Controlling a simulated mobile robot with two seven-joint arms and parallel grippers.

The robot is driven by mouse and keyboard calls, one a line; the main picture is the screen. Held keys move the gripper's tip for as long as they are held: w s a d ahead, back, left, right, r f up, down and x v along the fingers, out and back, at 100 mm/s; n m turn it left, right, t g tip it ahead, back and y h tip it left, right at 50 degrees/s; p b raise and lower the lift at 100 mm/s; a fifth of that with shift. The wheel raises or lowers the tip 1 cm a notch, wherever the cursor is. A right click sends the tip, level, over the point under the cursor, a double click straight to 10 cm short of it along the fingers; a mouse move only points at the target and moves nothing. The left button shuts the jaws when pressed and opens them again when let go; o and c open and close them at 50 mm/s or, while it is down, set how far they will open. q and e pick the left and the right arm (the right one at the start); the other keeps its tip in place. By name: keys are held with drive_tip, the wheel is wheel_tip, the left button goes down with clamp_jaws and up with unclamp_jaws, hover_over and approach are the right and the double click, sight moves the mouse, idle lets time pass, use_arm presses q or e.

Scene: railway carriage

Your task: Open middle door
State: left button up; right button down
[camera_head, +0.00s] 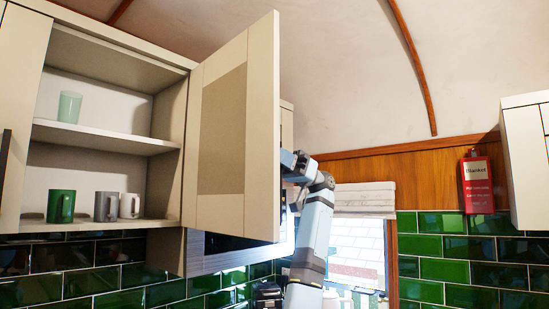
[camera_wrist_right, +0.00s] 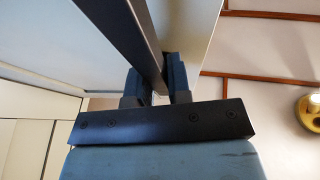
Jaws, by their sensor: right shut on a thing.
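My right gripper (camera_wrist_right: 156,78) is shut on this handle, one finger on each side of the bar. In the head view my right arm comes up to the far side of the door, and the door hides the fingers. My left gripper is in neither view.
Inside the cupboard (camera_head: 100,137), a pale green cup (camera_head: 69,107) is on the upper shelf. A green mug (camera_head: 61,206), a grey mug (camera_head: 106,206) and a white mug (camera_head: 129,205) stand below. A red blanket box (camera_head: 477,184) hangs at right.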

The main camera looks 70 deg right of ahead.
drive_tip(key=shift+s+d, duration=0.1)
drive_tip(key=shift+d, duration=0.1)
drive_tip(key=c, duration=1.1)
unclamp_jaws()
drive_tip(key=b+v, duration=0.2)
drive_tip(key=v, duration=1.2)
